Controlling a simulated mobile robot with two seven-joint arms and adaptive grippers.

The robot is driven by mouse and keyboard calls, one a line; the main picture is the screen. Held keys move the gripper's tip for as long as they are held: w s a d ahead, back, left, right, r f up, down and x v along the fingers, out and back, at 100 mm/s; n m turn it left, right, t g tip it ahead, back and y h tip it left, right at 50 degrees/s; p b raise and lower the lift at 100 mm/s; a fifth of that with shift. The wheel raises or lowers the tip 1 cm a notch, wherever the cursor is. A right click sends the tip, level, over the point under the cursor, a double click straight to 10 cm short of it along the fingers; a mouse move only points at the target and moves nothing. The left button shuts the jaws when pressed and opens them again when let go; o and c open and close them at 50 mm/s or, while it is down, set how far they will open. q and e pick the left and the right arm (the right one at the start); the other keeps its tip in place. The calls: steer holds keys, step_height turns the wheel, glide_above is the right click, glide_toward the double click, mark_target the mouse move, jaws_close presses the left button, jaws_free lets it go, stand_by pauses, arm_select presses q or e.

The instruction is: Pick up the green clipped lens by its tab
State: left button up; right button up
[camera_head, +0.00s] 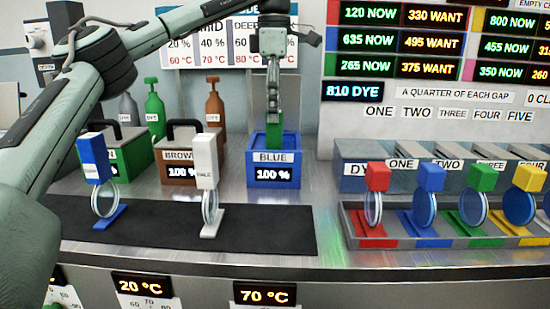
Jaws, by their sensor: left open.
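A green block, seemingly a lens tab (289,139), stands up out of the blue dye tank (271,160); any lens below it is hidden by the tank wall. My left gripper (273,112) points straight down over this tank, fingertips at the block's top. It is open, though its fingers overlap from this side; contact cannot be told. Another green-clipped lens (483,179) stands in the grey tray at right, its blue-tinted disc below the clip. My right gripper is not in view.
On the black mat (265,235) stand a blue-clipped lens (95,160) and a white-clipped lens (206,165). Brown (180,165) and green (133,155) tanks are left of the blue one. The grey tray (350,225) also holds red-, blue- and yellow-clipped lenses.

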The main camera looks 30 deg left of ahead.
mark_target(274, 148)
arm_select(q)
step_height(274, 148, down, 2)
steer(key=shift+f, duration=0.1)
jaws_close()
stand_by(0.4)
